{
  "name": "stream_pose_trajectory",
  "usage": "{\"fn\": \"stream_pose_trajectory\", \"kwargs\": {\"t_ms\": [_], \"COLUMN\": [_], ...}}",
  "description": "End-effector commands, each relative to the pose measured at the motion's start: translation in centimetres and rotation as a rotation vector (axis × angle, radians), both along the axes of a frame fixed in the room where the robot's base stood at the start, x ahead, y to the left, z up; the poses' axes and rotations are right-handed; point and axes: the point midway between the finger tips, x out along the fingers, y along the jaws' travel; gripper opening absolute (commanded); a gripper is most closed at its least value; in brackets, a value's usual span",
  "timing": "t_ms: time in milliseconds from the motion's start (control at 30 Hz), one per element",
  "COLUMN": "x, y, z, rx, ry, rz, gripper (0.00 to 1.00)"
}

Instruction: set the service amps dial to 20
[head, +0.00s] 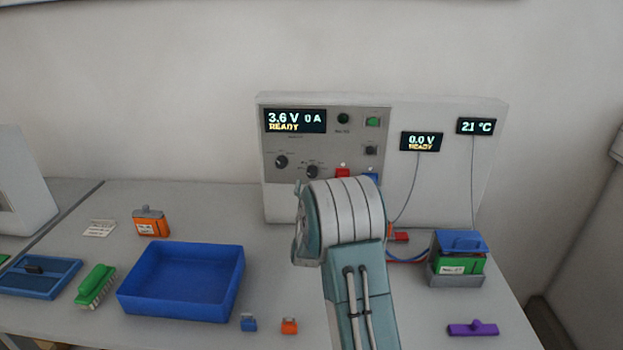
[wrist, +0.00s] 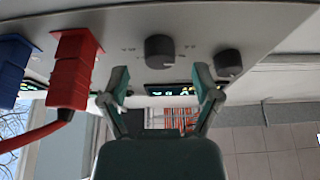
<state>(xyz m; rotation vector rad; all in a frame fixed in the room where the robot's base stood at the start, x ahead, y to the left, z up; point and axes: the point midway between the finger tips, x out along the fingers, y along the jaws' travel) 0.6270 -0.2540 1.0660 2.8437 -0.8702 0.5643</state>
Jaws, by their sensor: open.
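The battery cycler panel (head: 325,150) stands at the back, its display (head: 295,121) reading 3.6 V, 0 A, READY. Two dark round dials sit below the display, a left dial (head: 281,161) and a right dial (head: 312,172). Their labels are too small to read, so I cannot tell which is service amps. In the wrist view, turned over, the right dial (wrist: 159,50) and left dial (wrist: 228,63) are close ahead. My gripper (wrist: 161,88) is open, empty and apart from both, its fingers roughly in line with the right dial. In the head view my arm hides the fingers.
A red plug (wrist: 75,70) and blue plug (wrist: 12,65) stick out beside the dials. A blue tray (head: 180,283), an orange battery (head: 151,222), a green brush (head: 96,286) and a green pack in a holder (head: 457,280) stand on the bench. The space before the dials looks clear.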

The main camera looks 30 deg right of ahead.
Motion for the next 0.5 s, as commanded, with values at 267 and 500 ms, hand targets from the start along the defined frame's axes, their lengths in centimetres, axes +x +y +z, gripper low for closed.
{"fn": "stream_pose_trajectory", "kwargs": {"t_ms": [267, 500], "x": [2.0, 2.0], "y": [-1.3, -1.4], "z": [1.0, 1.0], "rx": [0.000, 0.000], "ry": [0.000, 0.000], "rz": [0.000, 0.000], "gripper": [0.81, 0.81]}}
